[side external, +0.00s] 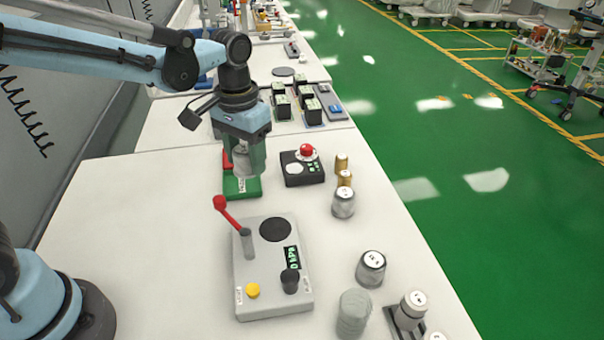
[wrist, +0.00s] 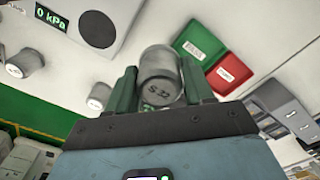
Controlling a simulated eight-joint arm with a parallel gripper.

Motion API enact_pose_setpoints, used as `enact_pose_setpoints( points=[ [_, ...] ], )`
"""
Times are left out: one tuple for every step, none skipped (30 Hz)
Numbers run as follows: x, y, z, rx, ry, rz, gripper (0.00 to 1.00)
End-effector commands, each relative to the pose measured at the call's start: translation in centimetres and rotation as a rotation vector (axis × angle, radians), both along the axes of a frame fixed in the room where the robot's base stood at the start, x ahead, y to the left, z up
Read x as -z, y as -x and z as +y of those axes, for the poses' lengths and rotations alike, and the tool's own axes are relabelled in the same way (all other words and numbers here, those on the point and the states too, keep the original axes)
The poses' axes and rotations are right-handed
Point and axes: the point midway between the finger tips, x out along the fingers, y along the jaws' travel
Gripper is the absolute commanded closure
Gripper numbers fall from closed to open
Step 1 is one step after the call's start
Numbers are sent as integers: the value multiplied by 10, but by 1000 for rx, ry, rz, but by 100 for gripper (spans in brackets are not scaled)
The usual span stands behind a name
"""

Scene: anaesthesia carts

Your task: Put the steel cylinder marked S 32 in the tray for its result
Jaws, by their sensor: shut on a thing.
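The steel cylinder marked S 32 (wrist: 160,78) is between my gripper's green fingers (wrist: 160,92), its marked top facing the wrist camera. In the side external view my gripper (side external: 247,160) is shut on it, over or just beside the green tray (side external: 248,188); the exact height is unclear. The green tray also shows in the wrist view (wrist: 189,38), beyond the right finger. The red tray (wrist: 236,72) adjoins it, and in the side view only a part of it (side external: 227,160) shows behind my gripper. Both trays carry white labels, too small to read.
A grey test device (side external: 270,300) with a raised red lever (side external: 228,211), black round plate and a display reading 0 kPa stands in front. A black box with a red button (side external: 306,151) is right of the trays. Several cylinders (side external: 371,268) line the table's right edge.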

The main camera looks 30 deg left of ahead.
Motion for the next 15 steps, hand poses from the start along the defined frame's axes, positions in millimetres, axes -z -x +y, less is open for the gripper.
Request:
enact_pose_setpoints(
  points=[
    [7, -7, 11, -6, 0, 0, 92],
    [11, -10, 16, -5, 0, 0, 92],
    [16, -14, 24, -5, 0, 0, 92],
    [19, -17, 29, -5, 0, 0, 92],
    [23, -20, 34, -5, 0, 0, 92],
    [27, -24, 40, -4, 0, 0, 92],
    [30, -26, 44, -3, 0, 0, 92],
    [33, -28, 47, -3, 0, 0, 92],
    [36, -31, 52, -2, 0, 0, 92],
    [38, -33, 54, -1, 0, 0, 92],
    [39, -34, 57, -1, 0, 0, 92],
    [40, -35, 58, 0, 0, 0, 92],
    [41, -36, 60, 1, 0, 0, 92],
    [42, -36, 60, 1, 0, 0, 92],
    [45, -36, 61, 2, 0, 0, 92]
  ],
)
